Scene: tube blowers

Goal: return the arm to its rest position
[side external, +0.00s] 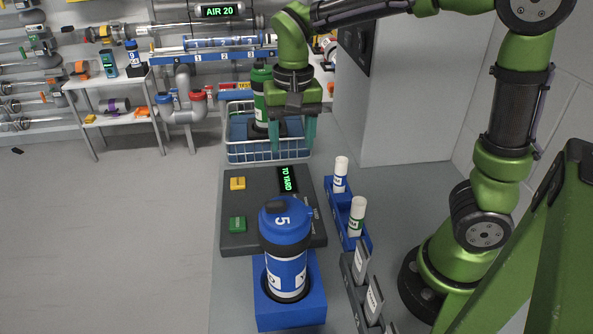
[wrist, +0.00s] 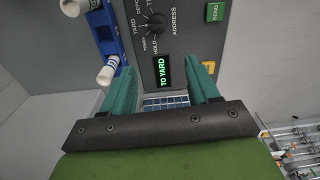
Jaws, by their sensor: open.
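My gripper (side external: 293,138) is open in the side view, pointing down with its teal fingers apart. It hangs in front of the right part of a white wire basket (side external: 240,155); I cannot tell its exact height above it. A green-and-white canister (side external: 260,95) stands in the basket, partly hidden by my gripper. A blue canister (side external: 286,245) marked 5 stands upright in a blue holder (side external: 290,316), apart from my gripper.
A dark control panel (side external: 262,225) reads TO YARD, with yellow and green buttons. Blue racks (side external: 355,237) hold two white-capped tubes right of it. A grey cabinet (side external: 400,95) stands behind. Shelves and pipes line the back wall.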

